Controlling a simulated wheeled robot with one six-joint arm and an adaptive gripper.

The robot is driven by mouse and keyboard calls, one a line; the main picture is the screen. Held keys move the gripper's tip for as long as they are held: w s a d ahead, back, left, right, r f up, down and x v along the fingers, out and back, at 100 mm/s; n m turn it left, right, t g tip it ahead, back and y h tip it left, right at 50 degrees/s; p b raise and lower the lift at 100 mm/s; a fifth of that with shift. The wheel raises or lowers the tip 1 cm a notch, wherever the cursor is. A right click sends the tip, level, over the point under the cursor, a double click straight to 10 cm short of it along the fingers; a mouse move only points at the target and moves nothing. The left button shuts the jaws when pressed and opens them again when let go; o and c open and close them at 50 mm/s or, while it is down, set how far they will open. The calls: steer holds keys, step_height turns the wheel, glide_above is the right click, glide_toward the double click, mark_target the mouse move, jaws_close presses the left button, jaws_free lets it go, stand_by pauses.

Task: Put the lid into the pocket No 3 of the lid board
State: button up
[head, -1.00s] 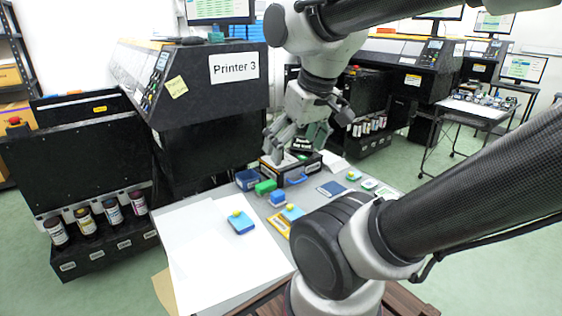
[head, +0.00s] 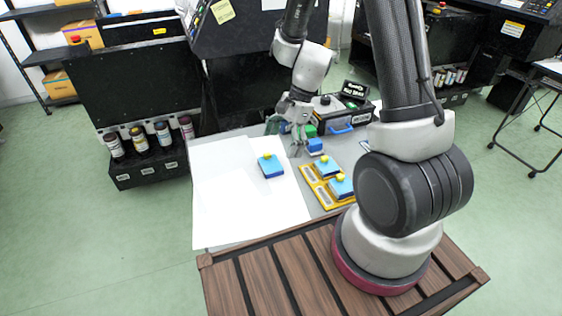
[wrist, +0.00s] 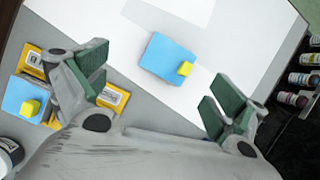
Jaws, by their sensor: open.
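A flat blue lid with a yellow knob (head: 271,165) lies on the white paper. In the wrist view this lid (wrist: 167,57) shows between and beyond my fingertips. My gripper (head: 287,132) is open and empty, above the table behind the lid and apart from it. Its two green-padded fingers (wrist: 155,88) are spread wide in the wrist view. The yellow lid board (head: 312,180) lies right of the paper, with two similar blue lids on it. Part of the board (wrist: 116,98) is hidden by my finger in the wrist view. Its pocket numbers are too small to read.
Several ink bottles (head: 139,139) stand in a black rack at left. The white paper (head: 240,215) around the lid is clear.

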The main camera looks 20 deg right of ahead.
mark_target(269, 163)
steer(key=m, duration=0.1)
steer(key=w+m, duration=0.1)
steer(key=shift+w+a+f+m+t, duration=0.1)
steer(key=shift+w+a+m+t, duration=0.1)
steer(key=shift+m+t, duration=0.2)
steer(key=x, duration=0.7)
steer(key=shift+s+a+f, duration=0.1)
steer(key=shift+a+f, duration=0.05)
steer(key=c, duration=1.2)
